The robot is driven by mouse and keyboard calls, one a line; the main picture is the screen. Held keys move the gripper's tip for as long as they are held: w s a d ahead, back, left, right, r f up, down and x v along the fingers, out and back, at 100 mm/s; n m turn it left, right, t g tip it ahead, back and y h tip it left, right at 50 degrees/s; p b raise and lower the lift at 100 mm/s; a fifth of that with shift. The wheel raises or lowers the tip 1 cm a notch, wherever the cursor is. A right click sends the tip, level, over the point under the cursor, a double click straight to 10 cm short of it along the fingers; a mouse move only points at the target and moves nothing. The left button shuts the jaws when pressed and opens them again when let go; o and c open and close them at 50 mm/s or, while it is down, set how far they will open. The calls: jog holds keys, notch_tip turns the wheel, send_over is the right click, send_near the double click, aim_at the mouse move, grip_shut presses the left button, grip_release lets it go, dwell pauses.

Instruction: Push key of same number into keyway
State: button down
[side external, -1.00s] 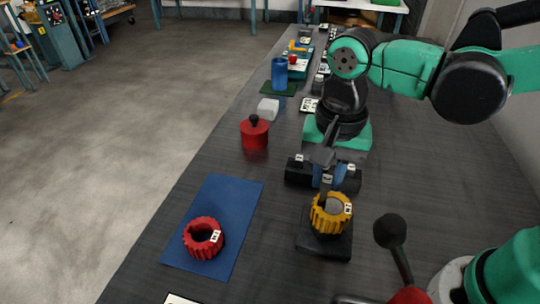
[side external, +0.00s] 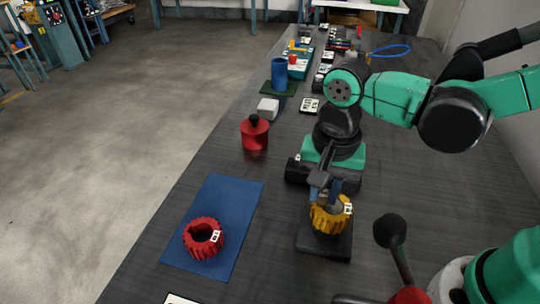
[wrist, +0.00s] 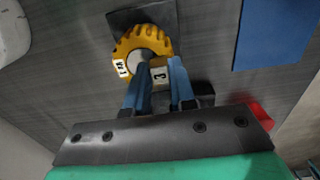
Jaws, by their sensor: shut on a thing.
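A yellow toothed gear (side external: 328,220) sits on a black square base (side external: 322,244), with a grey shaft in its middle. In the wrist view the gear (wrist: 157,43) bears a white tag whose number I cannot read surely. My gripper (side external: 327,191) is right above the near gear's rim. In the wrist view my blue fingers (wrist: 160,88) are shut on a small key with a pale tag reading 3 (wrist: 160,75), against the gear's edge beside the shaft. The key's lower end and the keyway are hidden. A black key holder (side external: 297,172) stands behind, partly covered by my arm.
A red toothed gear (side external: 203,238) lies on a blue mat (side external: 236,203) at the left. A red lidded pot (side external: 254,133) and a white block (side external: 268,109) stand farther back. A black-headed mallet (side external: 391,233) is close on the gear's right.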

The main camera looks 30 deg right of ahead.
jog(key=shift+f, duration=0.35)
jog(key=c, duration=0.7)
grip_release()
jog(key=shift+o, duration=0.2)
jog(key=shift+r, duration=0.1)
jog(key=shift+r, duration=2.7)
jog(key=w+d+n+t, duration=0.2)
jog(key=d+n+t, duration=0.5)
jog(key=d+n, duration=0.2)
jog(key=shift+d+r, duration=0.25)
jog(key=shift+d, duration=0.85)
